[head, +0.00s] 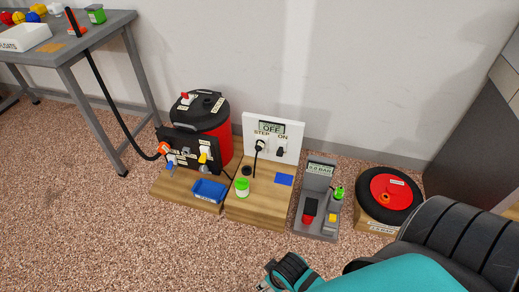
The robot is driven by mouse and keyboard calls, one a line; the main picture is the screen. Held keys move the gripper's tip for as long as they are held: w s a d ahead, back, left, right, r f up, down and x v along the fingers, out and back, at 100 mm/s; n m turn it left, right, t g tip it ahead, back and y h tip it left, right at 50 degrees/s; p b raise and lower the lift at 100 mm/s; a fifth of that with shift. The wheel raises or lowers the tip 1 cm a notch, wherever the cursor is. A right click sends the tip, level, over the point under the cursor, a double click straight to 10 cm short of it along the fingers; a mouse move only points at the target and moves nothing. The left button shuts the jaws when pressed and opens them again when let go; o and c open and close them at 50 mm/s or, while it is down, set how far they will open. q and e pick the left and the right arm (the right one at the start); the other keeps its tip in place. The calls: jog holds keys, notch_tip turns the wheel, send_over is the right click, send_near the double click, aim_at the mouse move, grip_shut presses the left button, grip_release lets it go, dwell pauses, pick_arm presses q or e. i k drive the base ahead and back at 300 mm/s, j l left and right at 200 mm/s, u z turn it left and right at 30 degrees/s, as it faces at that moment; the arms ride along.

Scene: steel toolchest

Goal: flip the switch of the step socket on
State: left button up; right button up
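The step socket is a white upright panel (292,128) on a wooden block (262,209). Its display (271,128) reads OFF, above labels STEP and ON. A black plug (260,145) with a cord sits in its left part. The switch (280,151) is a small dark shape under the ON label; its exact position is too small to tell. My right arm comes in from the bottom right. Its gripper (268,283) shows only partly at the bottom edge, well in front of the block, and its fingers cannot be made out. My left gripper is not in view.
A red and black tank (216,127) and a black valve panel (184,149) stand left of the socket. A grey pressure stand (317,180) and tyre (371,211) stand right. Carpet in front is clear.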

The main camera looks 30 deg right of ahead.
aim_at(280, 152)
jog(key=z, duration=1.25)
